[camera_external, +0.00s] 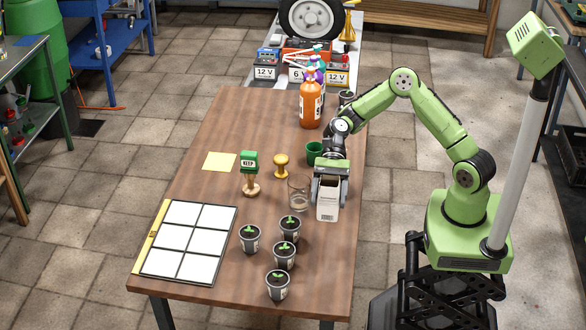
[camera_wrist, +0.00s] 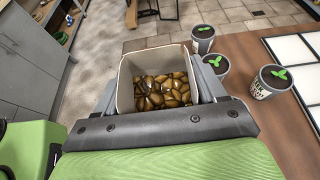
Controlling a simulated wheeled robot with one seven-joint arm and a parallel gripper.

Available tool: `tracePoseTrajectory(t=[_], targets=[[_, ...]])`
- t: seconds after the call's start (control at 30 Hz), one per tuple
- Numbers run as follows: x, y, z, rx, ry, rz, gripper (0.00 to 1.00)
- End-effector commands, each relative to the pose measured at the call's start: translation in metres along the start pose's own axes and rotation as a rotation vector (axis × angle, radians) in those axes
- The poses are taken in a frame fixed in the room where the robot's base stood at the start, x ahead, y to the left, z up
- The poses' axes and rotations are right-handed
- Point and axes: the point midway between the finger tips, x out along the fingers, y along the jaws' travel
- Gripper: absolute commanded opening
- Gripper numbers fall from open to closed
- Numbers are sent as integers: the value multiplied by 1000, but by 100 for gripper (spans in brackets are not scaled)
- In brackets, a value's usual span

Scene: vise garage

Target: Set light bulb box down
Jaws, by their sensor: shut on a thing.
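My gripper (camera_external: 329,176) is shut on a white open-topped box (camera_external: 327,210), which I take for the light bulb box. It is near the right edge of the wooden table (camera_external: 330,262), and I cannot tell whether its base touches the tabletop. In the wrist view the box (camera_wrist: 126,88) sits upright between the two fingers. Brown, glossy, bean-like pieces show inside it; no light bulb shows. The lower part of the box is hidden in the wrist view.
A clear glass (camera_external: 299,193) stands close left of the box, and a green cup (camera_external: 314,152) behind. Several potted seedlings (camera_external: 284,256) stand in front to the left. The front right table corner is clear.

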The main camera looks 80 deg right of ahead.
Motion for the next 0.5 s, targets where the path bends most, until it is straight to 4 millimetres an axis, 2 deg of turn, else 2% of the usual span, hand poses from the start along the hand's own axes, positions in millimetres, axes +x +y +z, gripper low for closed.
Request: tracePoseTrajectory(t=[0.2, 0.5], targets=[[18, 2, -44, 3, -1, 7, 40], [39, 1, -94, 2, -1, 5, 40]])
